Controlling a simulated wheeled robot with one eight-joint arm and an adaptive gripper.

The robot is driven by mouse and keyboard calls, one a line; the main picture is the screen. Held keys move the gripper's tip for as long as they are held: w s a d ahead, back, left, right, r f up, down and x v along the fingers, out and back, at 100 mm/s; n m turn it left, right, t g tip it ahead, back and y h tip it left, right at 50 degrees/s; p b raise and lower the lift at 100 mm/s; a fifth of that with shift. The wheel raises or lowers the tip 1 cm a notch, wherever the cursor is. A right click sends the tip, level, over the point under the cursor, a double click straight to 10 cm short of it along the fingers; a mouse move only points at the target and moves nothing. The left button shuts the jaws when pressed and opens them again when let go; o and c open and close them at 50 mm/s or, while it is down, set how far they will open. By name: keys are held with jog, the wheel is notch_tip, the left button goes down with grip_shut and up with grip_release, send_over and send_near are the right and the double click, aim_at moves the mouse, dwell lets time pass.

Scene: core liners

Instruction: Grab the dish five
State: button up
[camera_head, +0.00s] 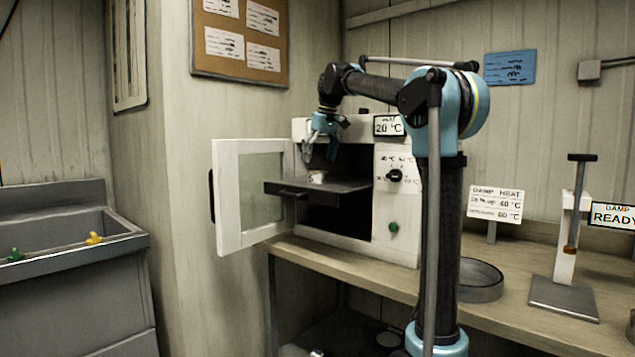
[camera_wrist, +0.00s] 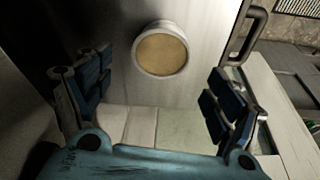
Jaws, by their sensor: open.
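A small round dish with a pale rim and tan contents (camera_wrist: 161,54) lies on a flat grey tray in the wrist view. In the head view a small white dish (camera_head: 317,177) sits on the dark pulled-out tray (camera_head: 345,187) of the white oven. I see no number on it. My gripper (camera_head: 321,148) is above the tray, pointing down over the dish. In the wrist view my gripper (camera_wrist: 160,68) is open, with its fingers wide apart to either side. The dish shows between and beyond the fingertips, and nothing is held.
The oven door (camera_head: 241,195) stands open at the left. The tray handle (camera_wrist: 257,36) shows at the upper right of the wrist view. A round grey pan (camera_head: 481,282) and a press stand (camera_head: 566,285) are on the bench. A sink (camera_head: 60,225) is at far left.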

aim_at(318, 174)
jog(key=shift+d+x, duration=0.1)
jog(key=shift+x, duration=1.55)
jog(key=shift+d+x, duration=0.15)
jog(key=shift+x, duration=1.55)
jog(key=shift+s, duration=0.2)
jog(key=c, duration=1.2)
